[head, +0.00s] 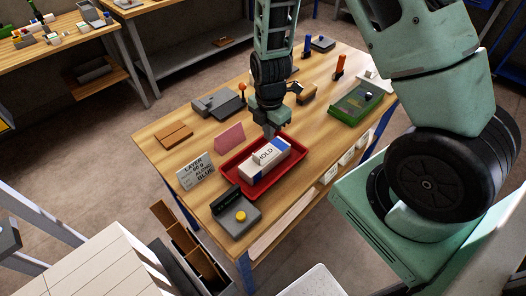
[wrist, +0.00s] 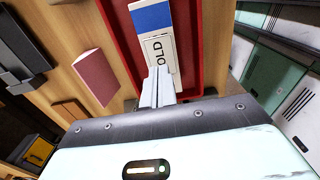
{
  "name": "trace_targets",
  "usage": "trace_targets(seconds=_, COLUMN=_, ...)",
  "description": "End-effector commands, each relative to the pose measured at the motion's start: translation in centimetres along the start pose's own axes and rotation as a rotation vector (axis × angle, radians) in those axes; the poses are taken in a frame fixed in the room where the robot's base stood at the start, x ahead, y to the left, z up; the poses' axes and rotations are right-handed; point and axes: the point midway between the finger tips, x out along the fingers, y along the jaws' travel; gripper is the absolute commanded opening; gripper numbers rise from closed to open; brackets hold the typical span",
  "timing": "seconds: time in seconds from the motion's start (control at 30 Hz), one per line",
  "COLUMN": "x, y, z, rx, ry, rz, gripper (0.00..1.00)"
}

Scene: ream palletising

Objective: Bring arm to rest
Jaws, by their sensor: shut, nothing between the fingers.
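My gripper (head: 271,132) hangs over the wooden table, just above the far side of a red tray. Its fingers are shut with nothing between them; they also show in the wrist view (wrist: 158,78). A white ream with a blue band and the letters "OLD" visible (head: 274,155) lies in the red tray (head: 233,177). In the wrist view the ream (wrist: 158,45) is beyond the fingertips, and they hide part of its label. I cannot tell whether the fingertips touch it.
A pink block (head: 229,138), a "LAYER" sign (head: 195,172) and a grey box with a yellow button (head: 238,216) stand around the tray. A green tray (head: 357,103) is at the right. Brown pads (head: 174,134) lie at the left. Bare tabletop shows between them.

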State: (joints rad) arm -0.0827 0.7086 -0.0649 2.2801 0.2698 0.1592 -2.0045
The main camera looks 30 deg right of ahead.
Motion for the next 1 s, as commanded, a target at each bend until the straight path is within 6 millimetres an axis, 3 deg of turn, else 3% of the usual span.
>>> trace_targets(seconds=0.47, x=-0.6, y=0.0, z=0.0, rx=-0.001, ry=0.0, rz=-0.001, gripper=0.0)
trace_targets(seconds=0.57, x=-1.4, y=0.2, z=-2.2, rx=0.063, ry=0.024, rz=0.011, gripper=0.0)
trace_targets(seconds=0.73, x=-4.3, y=-0.8, z=-8.6, rx=0.281, ry=0.09, rz=0.009, gripper=0.0)
trace_targets(seconds=0.87, x=-6.7, y=-3.1, z=-13.3, rx=0.466, ry=0.122, rz=-0.013, gripper=0.0)
trace_targets(seconds=1.0, x=-8.7, y=-6.8, z=-17.1, rx=0.66, ry=0.123, rz=-0.037, gripper=0.0)
